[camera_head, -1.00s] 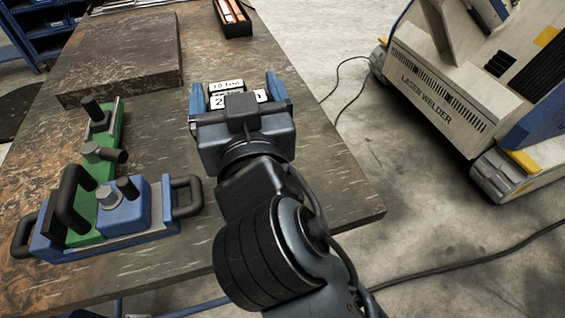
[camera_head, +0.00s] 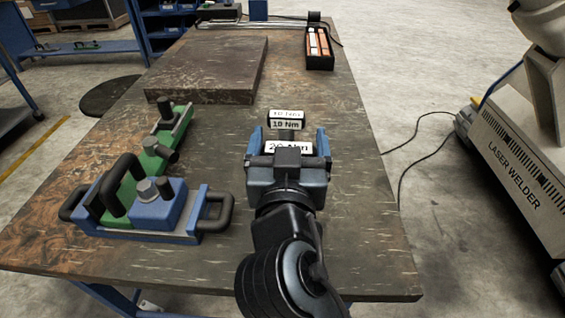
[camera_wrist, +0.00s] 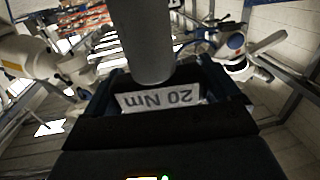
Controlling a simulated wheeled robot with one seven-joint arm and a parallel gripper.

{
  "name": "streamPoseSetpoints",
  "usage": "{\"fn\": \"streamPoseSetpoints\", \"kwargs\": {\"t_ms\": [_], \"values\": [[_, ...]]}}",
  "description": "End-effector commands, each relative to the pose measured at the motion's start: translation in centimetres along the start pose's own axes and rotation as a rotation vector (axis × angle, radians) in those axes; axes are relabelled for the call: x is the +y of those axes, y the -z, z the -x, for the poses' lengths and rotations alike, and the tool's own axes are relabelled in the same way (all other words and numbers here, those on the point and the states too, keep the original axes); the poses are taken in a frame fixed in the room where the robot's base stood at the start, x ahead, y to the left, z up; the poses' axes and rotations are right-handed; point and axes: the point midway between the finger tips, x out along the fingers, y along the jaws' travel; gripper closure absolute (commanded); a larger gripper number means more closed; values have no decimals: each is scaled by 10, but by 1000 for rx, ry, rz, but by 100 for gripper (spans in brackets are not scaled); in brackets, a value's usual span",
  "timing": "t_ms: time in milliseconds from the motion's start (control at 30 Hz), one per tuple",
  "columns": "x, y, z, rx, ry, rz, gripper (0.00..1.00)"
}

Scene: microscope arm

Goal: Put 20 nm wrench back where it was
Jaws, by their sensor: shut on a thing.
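My gripper (camera_head: 289,150) is over the right part of the table in the head view, shut on the 20 Nm wrench. The wrench's white label (camera_head: 287,147) reads 20 Nm and shows between the fingers. In the wrist view the label (camera_wrist: 162,97) appears upside down between the jaws, and a grey cylinder stands in front of it. Most of the wrench is hidden by my gripper. A second labelled item, marked 10 Nm (camera_head: 286,124), shows just beyond my gripper. I cannot tell how high the wrench is above the table.
A blue and green clamp fixture (camera_head: 150,205) with black handles stands at the left of the table (camera_head: 330,265). A thick dark slab (camera_head: 210,65) lies farther back. A black box with orange and white items (camera_head: 320,50) is at the back right. A laser welder (camera_head: 515,165) stands right of the table.

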Motion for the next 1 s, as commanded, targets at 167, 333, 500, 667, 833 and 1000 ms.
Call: {"fn": "streamPoseSetpoints", "kwargs": {"t_ms": [167, 333, 500, 667, 833, 1000], "values": [[-11, -7, -7, 3, 0, -1, 59], [-12, -28, -7, 0, 0, 3, 59], [-12, -45, -7, 1, 1, 0, 59], [-12, -47, -7, 2, 0, 0, 59], [-12, -48, -7, 2, 0, -1, 59], [-11, -50, -7, 0, -1, -1, 6]]}}
